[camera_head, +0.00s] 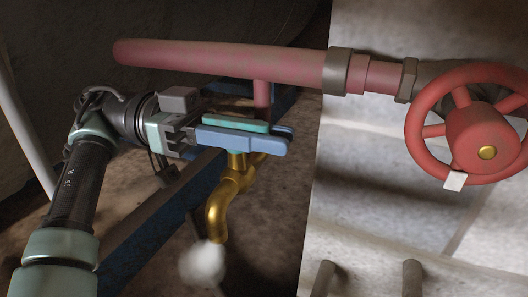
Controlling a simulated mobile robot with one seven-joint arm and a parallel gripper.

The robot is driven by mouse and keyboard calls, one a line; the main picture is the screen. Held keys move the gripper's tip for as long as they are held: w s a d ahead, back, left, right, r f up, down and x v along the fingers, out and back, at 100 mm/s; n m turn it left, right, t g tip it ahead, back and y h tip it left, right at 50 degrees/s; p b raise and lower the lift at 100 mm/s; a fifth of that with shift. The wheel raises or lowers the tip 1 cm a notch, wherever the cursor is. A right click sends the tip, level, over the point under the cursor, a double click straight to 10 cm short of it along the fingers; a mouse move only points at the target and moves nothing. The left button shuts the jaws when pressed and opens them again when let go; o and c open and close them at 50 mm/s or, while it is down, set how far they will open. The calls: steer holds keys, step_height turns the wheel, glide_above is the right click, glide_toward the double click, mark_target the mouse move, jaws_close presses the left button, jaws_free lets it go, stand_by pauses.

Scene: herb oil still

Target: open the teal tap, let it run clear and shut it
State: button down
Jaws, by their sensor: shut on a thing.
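The tap has a brass body and a curved brass spout (217,208) pointing down, below a red pipe. Its teal lever (235,123) lies roughly level, running left to right along my gripper's fingers. My gripper (262,138) reaches in from the left and is shut on the lever, with the near blue finger hiding much of it. A white puff of steam or spray (203,263) hangs just below the spout's mouth. Whether liquid is running within it cannot be told.
A thick red pipe (220,62) runs above my gripper to a red handwheel (480,138) with a white tag (454,181) at the right. A blue beam (150,215) passes behind the tap. Pale steps (385,225) and grey posts (412,278) stand at lower right.

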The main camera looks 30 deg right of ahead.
mark_target(264, 124)
stand_by(0.4)
steer(key=c, duration=0.8)
jaws_free()
steer(key=shift+c, duration=0.2)
steer(key=shift+r, duration=0.15)
step_height(264, 124, up, 10)
steer(key=p, duration=0.7)
steer(key=shift+c, duration=0.2)
